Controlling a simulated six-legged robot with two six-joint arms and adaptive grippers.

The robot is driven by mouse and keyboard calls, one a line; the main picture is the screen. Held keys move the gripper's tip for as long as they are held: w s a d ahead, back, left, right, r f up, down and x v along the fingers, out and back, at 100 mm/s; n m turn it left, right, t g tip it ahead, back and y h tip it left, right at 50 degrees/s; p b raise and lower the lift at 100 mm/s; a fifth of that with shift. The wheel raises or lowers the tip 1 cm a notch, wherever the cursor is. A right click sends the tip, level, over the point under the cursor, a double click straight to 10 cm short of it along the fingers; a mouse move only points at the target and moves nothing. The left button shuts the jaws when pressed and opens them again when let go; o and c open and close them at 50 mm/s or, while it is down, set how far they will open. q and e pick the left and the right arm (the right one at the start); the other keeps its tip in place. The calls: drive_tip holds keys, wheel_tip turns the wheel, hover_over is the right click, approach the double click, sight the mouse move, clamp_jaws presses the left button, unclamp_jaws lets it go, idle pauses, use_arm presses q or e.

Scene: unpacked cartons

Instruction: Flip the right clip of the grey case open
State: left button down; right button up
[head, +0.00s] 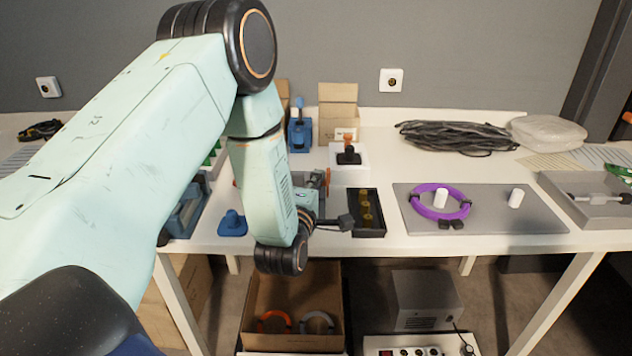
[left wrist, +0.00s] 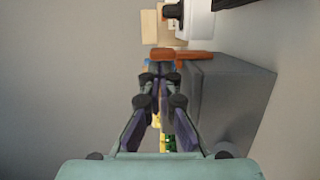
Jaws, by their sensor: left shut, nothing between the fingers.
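The grey case (left wrist: 235,95) fills the right of the left wrist view, with a red-brown clip (left wrist: 192,58) at its far end. In the head view my left arm hides most of the case; a red-brown part (head: 327,178) shows just right of the arm. My left gripper (head: 346,222) is shut and empty, low at the table's front edge by the case. In the left wrist view its fingertips (left wrist: 160,72) are close to the clip; I cannot tell whether they touch it. Whether the clip is closed is unclear. My right gripper is out of view.
A dark tray with brass pieces (head: 380,232) stands just right of the left gripper. A white block with a joystick (head: 349,170) is behind. A grey board (head: 545,222) with a purple ring (head: 463,211) lies further right. An open carton (head: 335,285) is below.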

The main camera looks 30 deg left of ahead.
use_arm(q)
drive_tip(key=shift+w+d+r+m+p, duration=0.1)
drive_tip(key=shift+w+d+m+p, duration=0.1)
drive_tip(key=shift+m+p, duration=0.3)
drive_tip(key=m, duration=0.1)
drive_tip(key=d+m+p, duration=0.1)
drive_tip(key=g+p, duration=0.1)
drive_tip(key=shift+w+d+r+m, duration=0.2)
drive_tip(key=shift+w+r+m, duration=0.1)
drive_tip(key=shift+w+m, duration=0.1)
drive_tip(key=shift+w+d+m+g+p, duration=0.15)
drive_tip(key=shift+d+m+g+p, duration=0.25)
drive_tip(key=shift+m, duration=0.4)
drive_tip(key=shift+w+d+f+m+y+p, duration=0.25)
drive_tip(key=shift+d+m+p, duration=0.25)
drive_tip(key=shift+m, duration=0.5)
drive_tip(key=shift+a, duration=0.1)
